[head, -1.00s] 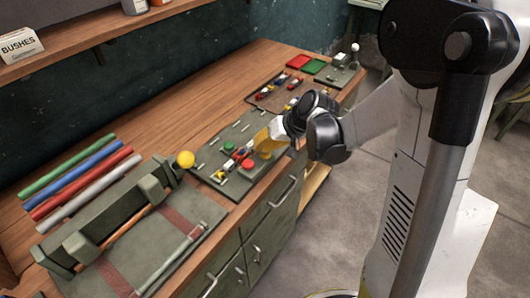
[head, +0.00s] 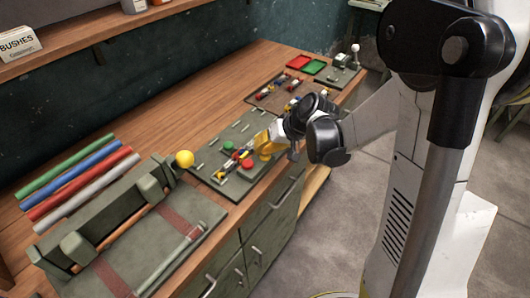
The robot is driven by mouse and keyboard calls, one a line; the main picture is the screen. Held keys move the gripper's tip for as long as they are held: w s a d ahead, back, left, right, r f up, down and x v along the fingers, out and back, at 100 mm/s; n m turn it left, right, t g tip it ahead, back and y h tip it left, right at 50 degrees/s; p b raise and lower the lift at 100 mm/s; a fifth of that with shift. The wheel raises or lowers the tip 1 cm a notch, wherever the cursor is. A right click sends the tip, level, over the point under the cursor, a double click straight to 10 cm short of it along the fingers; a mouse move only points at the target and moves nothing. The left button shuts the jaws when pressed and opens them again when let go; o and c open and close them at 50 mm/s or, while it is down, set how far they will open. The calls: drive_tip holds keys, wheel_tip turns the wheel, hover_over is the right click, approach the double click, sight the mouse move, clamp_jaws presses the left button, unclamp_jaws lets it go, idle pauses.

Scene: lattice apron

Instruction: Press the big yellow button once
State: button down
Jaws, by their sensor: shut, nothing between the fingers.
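The grey-green panel (head: 210,180) lies on the workbench. My gripper (head: 243,154) points down-left over the panel, shut and empty.
Coloured rods (head: 80,172) lie at the left. Bare wood (head: 190,115) lies behind the panel.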

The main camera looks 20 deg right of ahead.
idle(0.4)
drive_tip(key=shift+r+p, duration=1.05)
drive_tip(key=shift+r, duration=0.25)
drive_tip(key=shift+r+p, duration=1.85)
drive_tip(key=shift+r, duration=0.7)
drive_tip(key=s+r+h+b, duration=0.2)
drive_tip(key=s+b, duration=0.1)
drive_tip(key=s, duration=0.7)
drive_tip(key=s+r+t+h+b, duration=0.1)
drive_tip(key=s+r+h+b, duration=0.1)
drive_tip(key=s, duration=0.8)
drive_tip(key=shift+s+d+r+n+t+h+b, duration=0.3)
drive_tip(key=shift+d+r+h+b, duration=0.1)
drive_tip(key=shift+d+h, duration=0.1)
